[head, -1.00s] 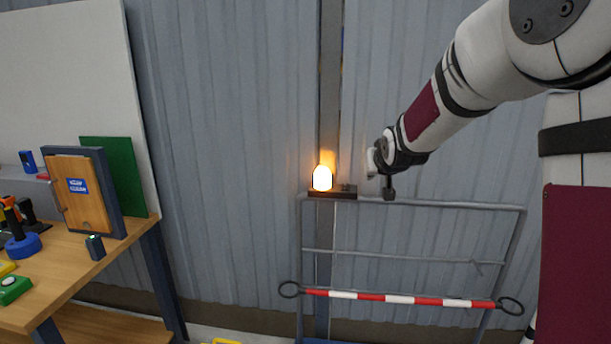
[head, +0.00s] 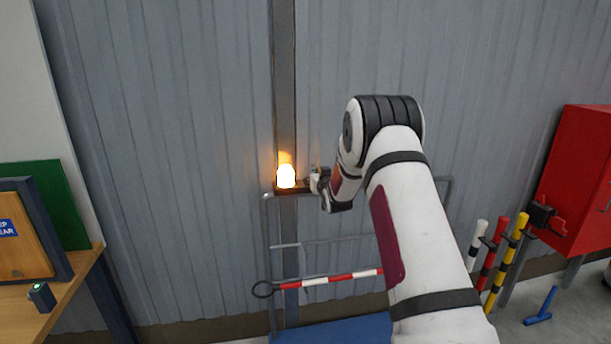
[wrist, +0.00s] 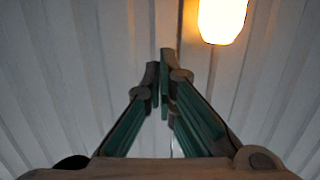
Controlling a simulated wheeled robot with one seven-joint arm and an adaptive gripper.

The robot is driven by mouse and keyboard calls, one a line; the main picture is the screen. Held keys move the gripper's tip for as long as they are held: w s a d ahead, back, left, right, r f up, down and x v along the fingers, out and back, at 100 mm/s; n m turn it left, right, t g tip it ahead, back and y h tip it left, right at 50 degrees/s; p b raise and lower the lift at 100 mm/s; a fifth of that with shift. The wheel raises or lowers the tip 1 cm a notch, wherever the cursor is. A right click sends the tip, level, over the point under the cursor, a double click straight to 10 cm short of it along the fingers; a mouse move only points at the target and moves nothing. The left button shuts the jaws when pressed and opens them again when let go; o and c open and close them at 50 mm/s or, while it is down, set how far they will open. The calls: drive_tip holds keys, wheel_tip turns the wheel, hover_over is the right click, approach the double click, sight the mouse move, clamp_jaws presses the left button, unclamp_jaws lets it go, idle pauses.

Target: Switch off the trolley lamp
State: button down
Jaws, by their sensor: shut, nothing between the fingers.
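The trolley lamp (head: 286,177) glows bright orange-white on a dark base (head: 283,191) at the top rail of the trolley (head: 270,240). The lit lamp also shows at the top right of the wrist view (wrist: 221,18). My gripper (head: 312,180) is just right of the lamp, close to the right end of its base. In the wrist view my gripper (wrist: 165,58) is shut and empty, with its fingertips left of and below the lamp. The lamp's switch is not visible; my gripper and arm cover that side of the base.
A red and white bar (head: 330,280) crosses the trolley above its blue deck (head: 335,332). A red cabinet (head: 575,180) and coloured posts (head: 493,265) stand at right. A wooden bench (head: 75,290) stands at left. A grey corrugated wall (head: 180,120) is close behind the trolley.

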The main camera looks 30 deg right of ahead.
drive_tip(key=shift+w, duration=0.15)
drive_tip(key=b, duration=0.1)
hover_over(308, 181)
drive_tip(key=s, duration=0.2)
drive_tip(key=shift+f, duration=0.65)
drive_tip(key=f, duration=0.2)
drive_tip(key=shift+w+f, duration=0.35)
drive_tip(key=shift+f, duration=0.05)
drive_tip(key=shift+d+f, duration=0.1)
drive_tip(key=shift+f, duration=0.45)
drive_tip(key=shift+w, duration=0.1)
